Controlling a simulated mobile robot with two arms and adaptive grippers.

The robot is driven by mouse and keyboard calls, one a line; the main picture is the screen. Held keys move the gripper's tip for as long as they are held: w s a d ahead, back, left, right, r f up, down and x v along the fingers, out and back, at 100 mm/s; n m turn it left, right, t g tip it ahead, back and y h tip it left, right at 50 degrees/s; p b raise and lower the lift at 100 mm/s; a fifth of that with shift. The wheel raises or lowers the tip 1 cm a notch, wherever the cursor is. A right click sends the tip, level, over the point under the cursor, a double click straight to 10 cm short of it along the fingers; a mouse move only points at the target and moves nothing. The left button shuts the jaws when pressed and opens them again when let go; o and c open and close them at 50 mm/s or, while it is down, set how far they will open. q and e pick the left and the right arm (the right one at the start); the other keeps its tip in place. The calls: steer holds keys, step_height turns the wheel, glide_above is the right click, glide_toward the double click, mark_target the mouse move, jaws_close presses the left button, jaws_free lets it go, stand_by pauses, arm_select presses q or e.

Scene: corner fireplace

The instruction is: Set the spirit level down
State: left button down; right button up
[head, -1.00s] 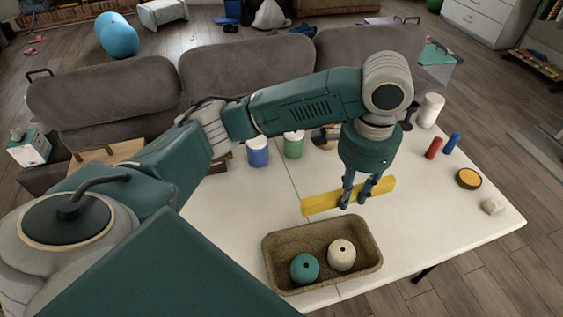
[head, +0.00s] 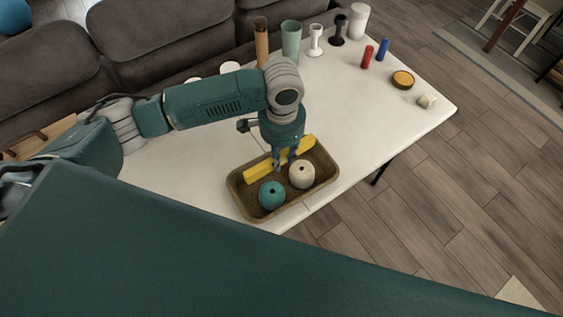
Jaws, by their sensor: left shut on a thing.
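The spirit level is a plain yellow bar (head: 257,171). My left gripper (head: 284,165) points down and is shut on it near its middle. The bar lies along the far side of a brown tray (head: 322,187), over or inside it. I cannot tell whether it touches the tray floor. In the tray, in front of the bar, are a teal round object (head: 271,196) and a cream round object (head: 302,175), each with a dark hole on top. My right gripper is not in view.
The tray stands at the near edge of a white table (head: 372,118). A red cylinder (head: 367,57), a blue cylinder (head: 383,49), a round yellow-topped tin (head: 402,80) and a small pale block (head: 428,101) stand farther right. Cups line the back. The table right of the tray is clear.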

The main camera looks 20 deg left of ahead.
mark_target(282, 164)
arm_select(q)
steer(key=shift+f, duration=2.2)
steer(key=c, duration=1.4)
jaws_free()
steer(key=shift+f, duration=0.15)
steer(key=shift+c, duration=0.2)
step_height(282, 164, up, 11)
steer(key=shift+f+b, duration=0.1)
steer(key=shift+b, duration=0.6)
steer(key=shift+r, duration=0.8)
